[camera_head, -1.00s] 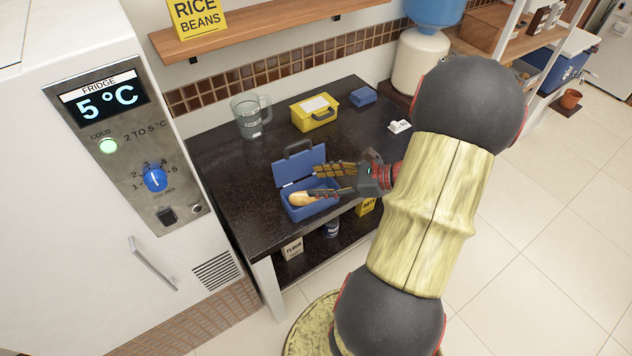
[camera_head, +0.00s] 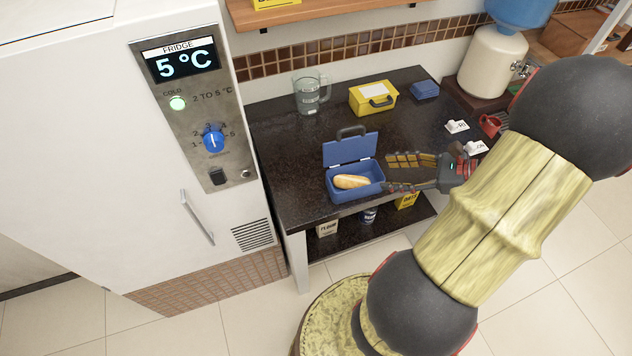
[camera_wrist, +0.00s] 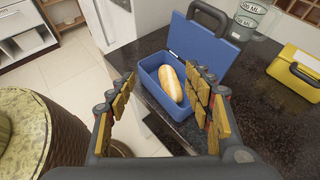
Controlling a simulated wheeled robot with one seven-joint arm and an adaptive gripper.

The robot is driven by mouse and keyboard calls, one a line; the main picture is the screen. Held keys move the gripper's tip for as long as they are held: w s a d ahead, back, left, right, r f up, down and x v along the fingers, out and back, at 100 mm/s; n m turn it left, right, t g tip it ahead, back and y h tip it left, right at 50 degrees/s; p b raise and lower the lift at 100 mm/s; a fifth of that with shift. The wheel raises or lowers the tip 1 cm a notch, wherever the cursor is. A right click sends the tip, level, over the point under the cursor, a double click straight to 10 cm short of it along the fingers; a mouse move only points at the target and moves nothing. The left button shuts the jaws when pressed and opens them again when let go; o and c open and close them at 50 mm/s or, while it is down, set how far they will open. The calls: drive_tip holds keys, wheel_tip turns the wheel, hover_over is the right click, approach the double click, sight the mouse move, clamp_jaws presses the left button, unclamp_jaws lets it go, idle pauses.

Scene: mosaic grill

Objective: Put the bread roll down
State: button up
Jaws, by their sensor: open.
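The bread roll (camera_head: 351,182) is a pale golden oval. It lies inside an open blue lunch box (camera_head: 357,195) near the front edge of the dark counter. The box's lid stands raised at the back. My gripper (camera_head: 395,174) is open and empty to the right of the box, its fingers spread and apart from the roll. In the wrist view, the roll (camera_wrist: 171,84) rests in the blue box (camera_wrist: 150,71) beyond the spread fingers of my gripper (camera_wrist: 165,95), and nothing is held between them.
A yellow lunch box (camera_head: 372,98), a glass jug (camera_head: 307,92) and a small blue box (camera_head: 425,90) stand farther back on the counter (camera_head: 290,150). White cards and a red mug (camera_head: 490,124) are at the right. The fridge (camera_head: 150,130) borders the left side.

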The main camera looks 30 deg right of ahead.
drive_tip(key=a+r+n+g+h, duration=0.2)
drive_tip(key=a+r+n, duration=0.5)
drive_tip(key=a+n, duration=0.6)
drive_tip(key=a+r+n+g+h, duration=0.2)
drive_tip(key=a+r+n+h, duration=0.3)
drive_tip(key=a+n, duration=0.8)
wheel_tip(320, 180, up, 2)
drive_tip(key=shift+w+a+r+n+g, duration=0.1)
drive_tip(key=shift+w+a+n+g, duration=0.3)
drive_tip(key=shift+n, duration=0.8)
